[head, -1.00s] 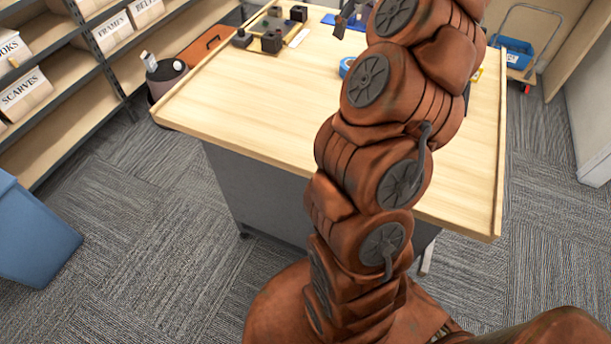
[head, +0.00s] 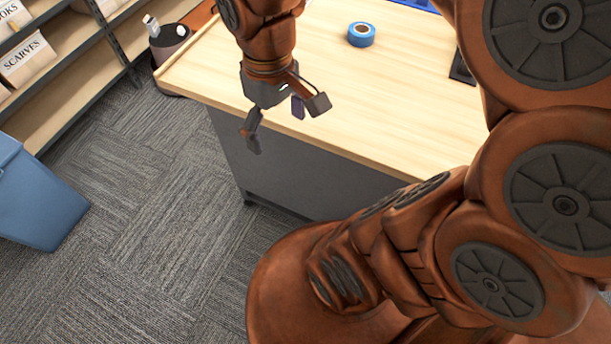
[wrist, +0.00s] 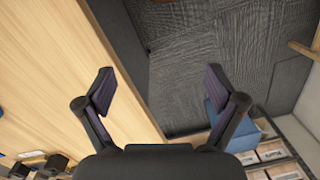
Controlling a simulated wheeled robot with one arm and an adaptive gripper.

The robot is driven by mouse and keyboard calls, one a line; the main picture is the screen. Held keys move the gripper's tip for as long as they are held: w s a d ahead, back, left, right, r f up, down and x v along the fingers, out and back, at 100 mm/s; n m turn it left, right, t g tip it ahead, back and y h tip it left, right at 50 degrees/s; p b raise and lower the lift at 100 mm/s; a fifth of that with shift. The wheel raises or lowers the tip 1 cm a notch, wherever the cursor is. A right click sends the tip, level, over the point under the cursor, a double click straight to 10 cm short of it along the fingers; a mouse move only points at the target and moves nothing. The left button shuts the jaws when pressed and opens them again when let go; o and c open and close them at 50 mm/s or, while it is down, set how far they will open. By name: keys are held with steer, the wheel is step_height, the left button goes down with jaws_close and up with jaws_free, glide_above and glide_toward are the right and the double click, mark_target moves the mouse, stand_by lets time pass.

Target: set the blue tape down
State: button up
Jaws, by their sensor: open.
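The blue tape (head: 361,35) is a roll lying flat on the light wooden table (head: 400,110), toward the back in the head view. My gripper (head: 278,122) is open and empty. It hangs over the table's front edge, to the left of the tape and nearer the front, apart from it. In the wrist view my gripper (wrist: 158,92) shows its two fingers spread wide with nothing between them. Below them are the table edge and the carpet. The tape is not clearly seen in the wrist view.
A blue bin (head: 38,200) stands on the carpet at the left. Shelves with labelled boxes (head: 28,58) are at the upper left. A dark round container (head: 170,42) is by the table's back left corner. The table between gripper and tape is clear.

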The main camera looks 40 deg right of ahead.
steer(key=s+a+f+m+g, duration=0.1)
steer(key=s+f+m, duration=0.1)
steer(key=s+f, duration=0.3)
steer(key=s, duration=0.4)
steer(key=shift+s, duration=0.1)
steer(key=shift+r+p, duration=0.3)
steer(key=shift+r, duration=0.05)
